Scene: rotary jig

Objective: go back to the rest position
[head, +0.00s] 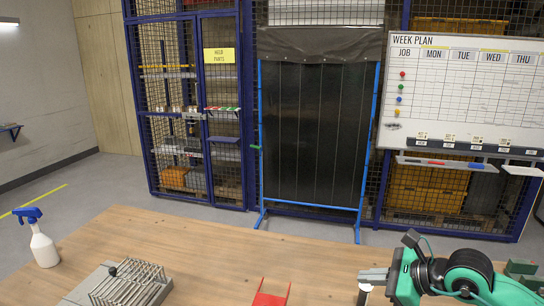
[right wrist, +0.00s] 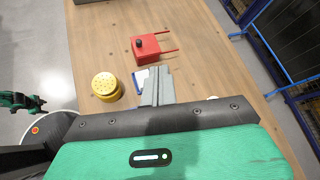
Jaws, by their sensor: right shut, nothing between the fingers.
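My right gripper (head: 368,284) is at the lower right of the head view, over the wooden table (head: 205,240). Its fingers are together, and nothing shows between them. In the right wrist view the grey fingers (right wrist: 156,87) also lie together, with bare table beyond their tips. A red fixture (right wrist: 147,49) with a black knob and two prongs sits on the table past the fingertips, apart from them. Its red prongs (head: 270,296) show at the bottom edge of the head view. My left gripper cannot be made out in either view.
A metal rack of rods (head: 130,283) and a white spray bottle with a blue head (head: 43,248) stand at left. A yellow perforated cylinder (right wrist: 106,86) stands near the fingers. A blue-framed dark screen (head: 315,135) and whiteboard (head: 460,95) are beyond the table. Mid-table is clear.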

